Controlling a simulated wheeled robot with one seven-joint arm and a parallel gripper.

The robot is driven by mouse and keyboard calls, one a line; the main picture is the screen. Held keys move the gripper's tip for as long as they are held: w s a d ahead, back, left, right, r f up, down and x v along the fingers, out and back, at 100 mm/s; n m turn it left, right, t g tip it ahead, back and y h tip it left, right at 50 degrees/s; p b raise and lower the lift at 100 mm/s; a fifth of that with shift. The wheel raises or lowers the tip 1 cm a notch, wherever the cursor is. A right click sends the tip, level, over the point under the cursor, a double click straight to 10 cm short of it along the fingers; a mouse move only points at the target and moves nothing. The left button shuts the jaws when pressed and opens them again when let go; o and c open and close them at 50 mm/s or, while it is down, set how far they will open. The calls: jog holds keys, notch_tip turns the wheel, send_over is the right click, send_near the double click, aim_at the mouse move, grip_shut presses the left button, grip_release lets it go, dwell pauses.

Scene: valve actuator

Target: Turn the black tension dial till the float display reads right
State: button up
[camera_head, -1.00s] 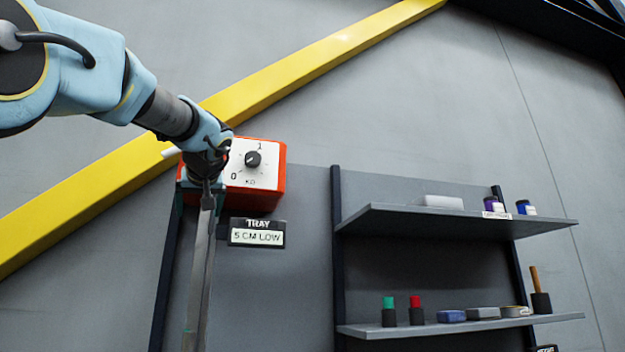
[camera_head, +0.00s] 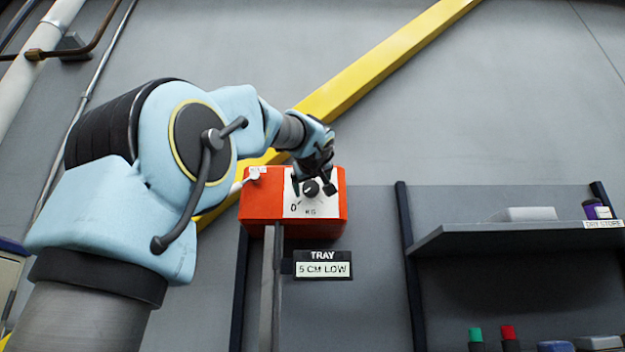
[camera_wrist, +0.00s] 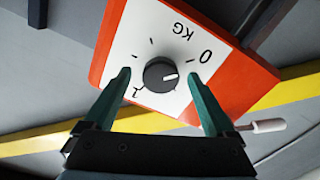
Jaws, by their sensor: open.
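The black dial (camera_head: 310,188) is on the white face of a red-orange box (camera_head: 262,208) on the wall. In the wrist view the dial (camera_wrist: 160,75) shows with a white pointer line and a scale marked 0, 1 and KG, upside down there. My gripper (camera_head: 313,190) is in front of the box; in the wrist view its two green fingers (camera_wrist: 158,73) are apart on either side of the dial, with gaps to it. Whether they reach the dial's depth I cannot tell. The display (camera_head: 323,264) below the box reads TRAY, 5 CM LOW.
A white-tipped lever (camera_head: 253,174) sticks out at the box's left; it also shows in the wrist view (camera_wrist: 268,126). A yellow beam (camera_head: 385,62) runs diagonally behind. Shelves (camera_head: 520,232) with jars and small items stand to the right.

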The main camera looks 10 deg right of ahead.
jog(key=shift+w, duration=0.8)
jog(key=shift+c, duration=0.2)
jog(key=c, duration=1.3)
jog(key=shift+c, duration=0.2)
